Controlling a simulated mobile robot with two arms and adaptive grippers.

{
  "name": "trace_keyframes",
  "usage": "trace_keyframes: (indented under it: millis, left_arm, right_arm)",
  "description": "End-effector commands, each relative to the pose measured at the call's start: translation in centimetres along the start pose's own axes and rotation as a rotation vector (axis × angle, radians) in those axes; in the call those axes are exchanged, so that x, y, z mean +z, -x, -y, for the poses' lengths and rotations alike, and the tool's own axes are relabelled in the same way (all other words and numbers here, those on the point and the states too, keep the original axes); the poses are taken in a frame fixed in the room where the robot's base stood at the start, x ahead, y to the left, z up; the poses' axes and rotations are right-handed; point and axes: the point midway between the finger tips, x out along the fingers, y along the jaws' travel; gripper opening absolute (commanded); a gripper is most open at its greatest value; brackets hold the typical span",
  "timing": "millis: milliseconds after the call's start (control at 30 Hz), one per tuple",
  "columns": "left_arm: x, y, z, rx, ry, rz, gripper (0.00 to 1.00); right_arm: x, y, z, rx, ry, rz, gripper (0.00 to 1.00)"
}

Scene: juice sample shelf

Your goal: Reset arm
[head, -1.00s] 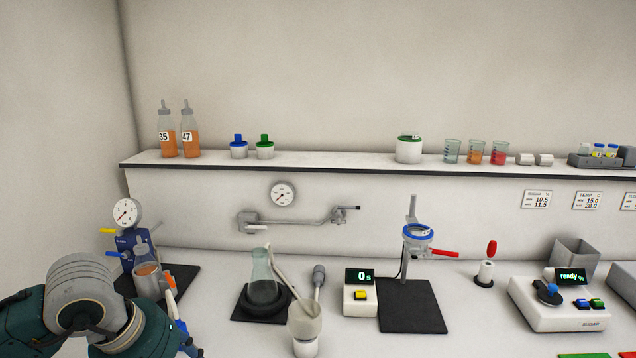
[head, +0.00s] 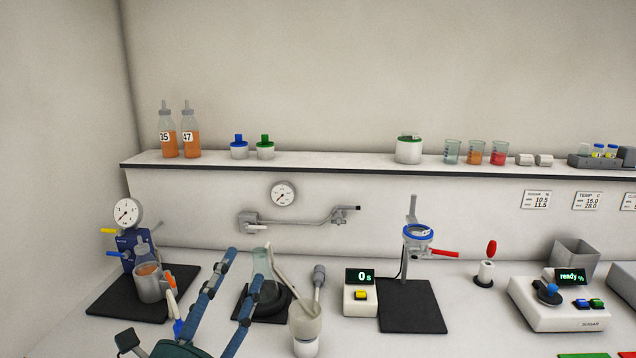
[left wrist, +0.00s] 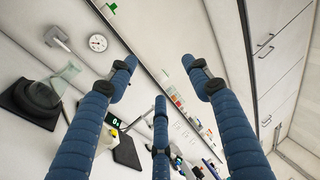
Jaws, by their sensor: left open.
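My left gripper (head: 244,262) comes in at the bottom left of the head view, with its blue fingers spread and pointing up and away. Nothing is between the fingers. In the left wrist view the open fingers (left wrist: 155,75) reach into the picture, with the bench and shelf beyond them. In the head view the fingers overlap the glass flask (head: 262,280), partly hiding it; I cannot tell whether they touch. My right gripper is not in view.
A mortar (head: 304,322), a timer (head: 361,299) and a ring stand (head: 411,307) are to the right. Bottles (head: 190,140) stand on the shelf (head: 330,158).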

Motion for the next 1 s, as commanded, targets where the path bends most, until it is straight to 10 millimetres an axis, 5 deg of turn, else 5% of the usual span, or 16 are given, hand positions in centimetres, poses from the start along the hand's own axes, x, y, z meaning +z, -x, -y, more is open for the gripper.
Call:
trace_keyframes:
  millis: [100,200,400,700,933,1000]
  left_arm:
    - [3.9,3.6,-7.8,0.243,0.313,0.214,0.5]
    - [5.5,8.0,-13.9,0.427,0.538,0.39,0.5]
    - [4.9,19.5,-23.2,0.758,0.896,0.743,0.5]
    - [0.8,32.4,-27.7,1.063,1.154,1.108,0.5]
    - [-2.5,39.6,-27.9,1.231,1.257,1.322,0.5]
    - [-2.3,39.6,-30.7,1.233,1.245,1.319,0.5]
  right_arm:
    - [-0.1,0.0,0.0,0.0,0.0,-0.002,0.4]
    - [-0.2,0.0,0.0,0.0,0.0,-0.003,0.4]
    - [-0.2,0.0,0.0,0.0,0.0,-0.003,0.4]
    - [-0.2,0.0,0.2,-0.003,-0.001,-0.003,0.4]
    - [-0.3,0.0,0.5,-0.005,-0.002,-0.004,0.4]
    - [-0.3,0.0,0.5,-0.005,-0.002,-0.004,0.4]
